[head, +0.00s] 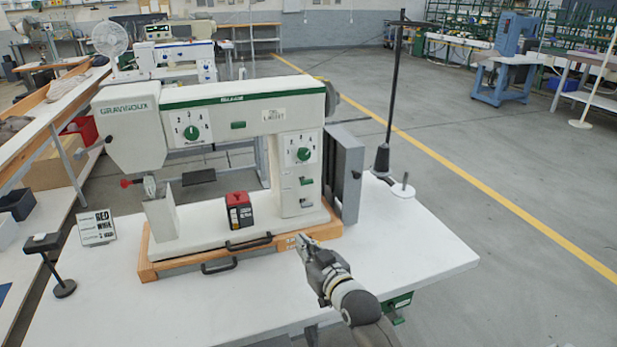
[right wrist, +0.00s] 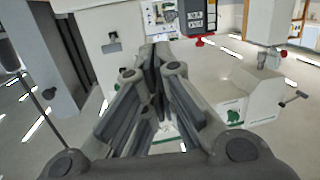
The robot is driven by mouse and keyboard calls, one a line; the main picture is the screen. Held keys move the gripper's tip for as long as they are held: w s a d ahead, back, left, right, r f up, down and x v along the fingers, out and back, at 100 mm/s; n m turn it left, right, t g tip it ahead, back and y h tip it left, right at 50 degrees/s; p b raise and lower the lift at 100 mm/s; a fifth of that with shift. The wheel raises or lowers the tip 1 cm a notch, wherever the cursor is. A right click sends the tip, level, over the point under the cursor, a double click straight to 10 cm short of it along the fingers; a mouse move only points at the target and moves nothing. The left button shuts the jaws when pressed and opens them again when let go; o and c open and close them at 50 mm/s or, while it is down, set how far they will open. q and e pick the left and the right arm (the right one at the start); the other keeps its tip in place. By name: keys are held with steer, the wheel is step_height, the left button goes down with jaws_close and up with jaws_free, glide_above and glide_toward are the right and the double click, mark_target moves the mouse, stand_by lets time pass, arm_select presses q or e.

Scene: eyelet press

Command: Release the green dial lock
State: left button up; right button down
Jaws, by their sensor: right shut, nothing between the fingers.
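The white eyelet press (head: 235,170) stands on a wooden base on the white table. A green dial (head: 303,154) with a number scale is on its right column. A second green dial (head: 191,132) is on the upper arm. Small green parts (head: 306,181) sit on the column below the first dial. I cannot tell which is the lock. My right gripper (head: 303,243) is shut and empty, in front of the base's right end, below and apart from the dials. The right wrist view shows its closed fingers (right wrist: 157,52). My left gripper is not in view.
A red and black box (head: 239,210) stands on the press bed. Black handles (head: 249,242) stick out in front. A sign card (head: 97,227) and a small black stand (head: 64,287) are at left. A grey panel (head: 346,175) is right of the column.

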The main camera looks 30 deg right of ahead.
steer(key=w+d+r+m+t+h, duration=0.2)
steer(key=d+r, duration=0.5)
steer(key=r, duration=0.4)
steer(key=shift+w+r+m+t+h, duration=0.35)
steer(key=shift+t+h, duration=0.45)
steer(key=shift+t, duration=0.3)
steer(key=shift+d, duration=0.15)
step_height(320, 180, up, 3)
steer(key=p, duration=0.2)
glide_above(305, 181)
steer(key=s, duration=0.2)
steer(key=shift+d, duration=0.15)
step_height(305, 181, down, 4)
steer(key=shift+f, duration=0.1)
steer(key=shift+s, duration=0.1)
